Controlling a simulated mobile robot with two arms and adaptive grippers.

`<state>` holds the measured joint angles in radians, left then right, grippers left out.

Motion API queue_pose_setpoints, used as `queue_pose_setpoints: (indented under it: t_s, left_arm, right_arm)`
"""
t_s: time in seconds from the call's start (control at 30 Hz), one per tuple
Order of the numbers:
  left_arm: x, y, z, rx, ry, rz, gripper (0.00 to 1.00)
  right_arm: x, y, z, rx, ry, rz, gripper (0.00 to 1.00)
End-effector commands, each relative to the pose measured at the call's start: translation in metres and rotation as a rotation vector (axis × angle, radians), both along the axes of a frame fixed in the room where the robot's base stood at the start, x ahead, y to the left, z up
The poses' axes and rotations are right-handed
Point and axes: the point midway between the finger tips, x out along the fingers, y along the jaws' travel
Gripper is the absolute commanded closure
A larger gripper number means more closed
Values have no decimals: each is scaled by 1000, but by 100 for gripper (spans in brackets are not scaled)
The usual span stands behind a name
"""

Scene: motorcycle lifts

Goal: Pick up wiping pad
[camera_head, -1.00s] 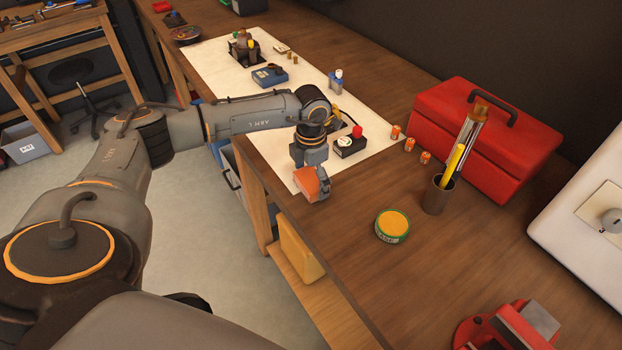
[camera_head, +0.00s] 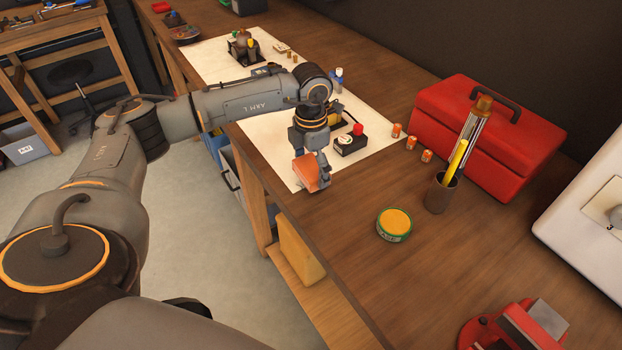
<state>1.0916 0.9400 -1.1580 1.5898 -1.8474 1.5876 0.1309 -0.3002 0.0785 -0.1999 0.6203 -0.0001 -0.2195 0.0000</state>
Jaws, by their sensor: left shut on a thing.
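The wiping pad (camera_head: 306,173) is an orange-red block. My left gripper (camera_head: 321,177) is shut on it near the front edge of the wooden workbench (camera_head: 345,225), by the near corner of the white mat. I cannot tell whether the pad touches the bench top or is just above it. The gripper fingers hide part of the pad. My right gripper does not show.
A black box with a red button (camera_head: 351,140) stands just behind the gripper. A red vise (camera_head: 515,328) is at front right.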

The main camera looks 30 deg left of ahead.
Motion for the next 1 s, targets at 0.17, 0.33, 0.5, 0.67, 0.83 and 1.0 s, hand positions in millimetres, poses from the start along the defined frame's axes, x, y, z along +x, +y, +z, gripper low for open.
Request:
queue_pose_setpoints:
  t_s: [0.17, 0.33, 0.5, 0.67, 0.83, 1.0]
  left_arm:
    - [-34, -11, 37, 2, -4, -5, 38]
    - [-74, -25, 63, 3, -1, -7, 38]
    - [-106, -37, 80, 2, -1, -4, 38]
    - [-124, -43, 90, 1, 2, -2, 38]
    - [-131, -45, 94, 1, 3, -1, 38]
    - [-131, -45, 95, 0, 3, 0, 38]
  right_arm:
    - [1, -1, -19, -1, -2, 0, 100]
    - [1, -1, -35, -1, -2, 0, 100]
    - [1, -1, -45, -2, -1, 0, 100]
    - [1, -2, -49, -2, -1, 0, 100]
    - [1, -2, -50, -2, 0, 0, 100]
    - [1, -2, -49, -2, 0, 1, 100]
